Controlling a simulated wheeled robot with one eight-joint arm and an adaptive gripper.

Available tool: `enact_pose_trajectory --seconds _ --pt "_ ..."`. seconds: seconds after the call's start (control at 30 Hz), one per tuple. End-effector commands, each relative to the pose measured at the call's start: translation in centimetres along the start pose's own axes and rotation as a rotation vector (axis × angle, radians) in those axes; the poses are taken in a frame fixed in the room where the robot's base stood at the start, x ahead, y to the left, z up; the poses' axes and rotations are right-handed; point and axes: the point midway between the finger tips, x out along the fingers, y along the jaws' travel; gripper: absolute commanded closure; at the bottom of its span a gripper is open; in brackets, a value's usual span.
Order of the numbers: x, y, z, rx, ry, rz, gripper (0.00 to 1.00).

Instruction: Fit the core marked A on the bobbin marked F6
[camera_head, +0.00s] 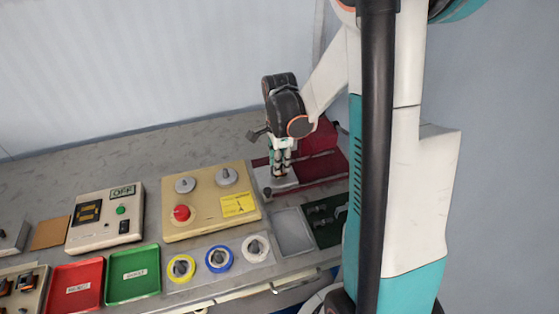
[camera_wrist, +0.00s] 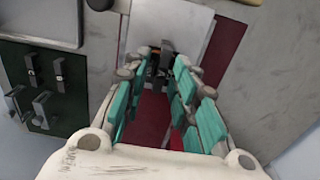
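My gripper (camera_head: 281,168) points down over a pale plate (camera_head: 263,181) at the right of the bench. In the wrist view its teal fingers (camera_wrist: 163,66) close in on a small dark grey piece, which looks like a core (camera_wrist: 166,52). A dark piece with orange-brown parts, which looks like a wound bobbin (camera_wrist: 152,66), shows at the fingertips, partly hidden by them. I cannot tell whether the core is seated on the bobbin. No A or F6 mark is readable.
A green board (camera_wrist: 40,125) with several grey core pieces lies beside the plate. A red base (camera_head: 318,140) is behind it. A grey tray (camera_head: 293,232), a beige control box (camera_head: 208,202), red (camera_head: 75,287) and green (camera_head: 132,274) trays stand to the left.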

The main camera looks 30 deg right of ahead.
Motion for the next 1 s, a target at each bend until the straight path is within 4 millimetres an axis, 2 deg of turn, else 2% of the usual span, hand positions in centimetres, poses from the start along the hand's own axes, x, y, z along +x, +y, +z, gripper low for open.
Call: enact_pose_trajectory --seconds 0.33,0.47,0.57,0.8,1.0 --pt "0.0 0.0 0.0 0.0 0.0 0.0 0.68" --pt "-0.7 0.0 0.0 0.0 0.0 0.0 0.68" --pt "-2.1 0.0 0.0 0.0 0.0 0.0 0.68" --pt "-6.8 0.1 0.0 0.0 0.0 0.0 0.68" --pt "-10.1 0.0 0.0 0.0 0.0 0.0 0.68"
